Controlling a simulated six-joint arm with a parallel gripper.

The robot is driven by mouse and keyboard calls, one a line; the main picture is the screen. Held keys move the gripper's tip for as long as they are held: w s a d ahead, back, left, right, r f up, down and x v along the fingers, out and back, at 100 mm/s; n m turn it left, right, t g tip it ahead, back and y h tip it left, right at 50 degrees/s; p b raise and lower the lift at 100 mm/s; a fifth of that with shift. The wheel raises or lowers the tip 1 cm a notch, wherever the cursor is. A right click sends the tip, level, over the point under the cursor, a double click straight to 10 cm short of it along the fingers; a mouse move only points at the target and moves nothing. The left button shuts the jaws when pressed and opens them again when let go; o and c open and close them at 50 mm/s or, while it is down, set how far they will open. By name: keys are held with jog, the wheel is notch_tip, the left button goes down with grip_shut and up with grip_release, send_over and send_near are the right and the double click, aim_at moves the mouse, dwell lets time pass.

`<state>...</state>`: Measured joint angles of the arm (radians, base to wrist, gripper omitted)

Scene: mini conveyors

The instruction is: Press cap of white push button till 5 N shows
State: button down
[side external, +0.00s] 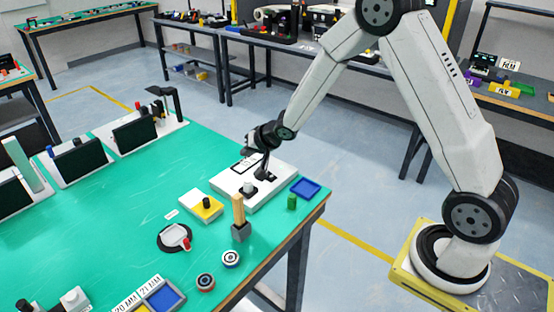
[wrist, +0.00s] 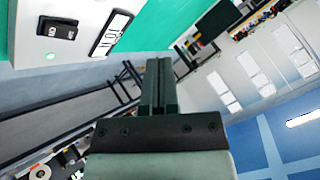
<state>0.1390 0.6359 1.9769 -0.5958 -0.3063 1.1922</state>
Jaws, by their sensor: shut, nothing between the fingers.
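A white box (side external: 228,183) stands on the green table near its right end, with a small light-coloured cap (side external: 249,188) on its top. I take this cap as the push button's. In the wrist view the box (wrist: 85,12) shows a tilted display (wrist: 110,34) with dark characters too small to read surely. My gripper (side external: 263,176) is shut and empty, pointing down over the box just behind the cap. I cannot tell whether it touches anything. In the wrist view the shut fingers (wrist: 159,85) show at the centre, and the cap is not visible.
The box carries a black rocker switch (wrist: 57,28) and a lit green lamp (wrist: 50,57). The table's right edge is close.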

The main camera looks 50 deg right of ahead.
aim_at(250, 181)
jog(key=shift+f, duration=3.6)
jog(key=shift+f, duration=0.85)
jog(key=shift+r, duration=0.15)
dwell(0.6)
jog(key=shift+r, duration=0.7)
jog(key=shift+r, duration=0.1)
jog(key=shift+r, duration=2.35)
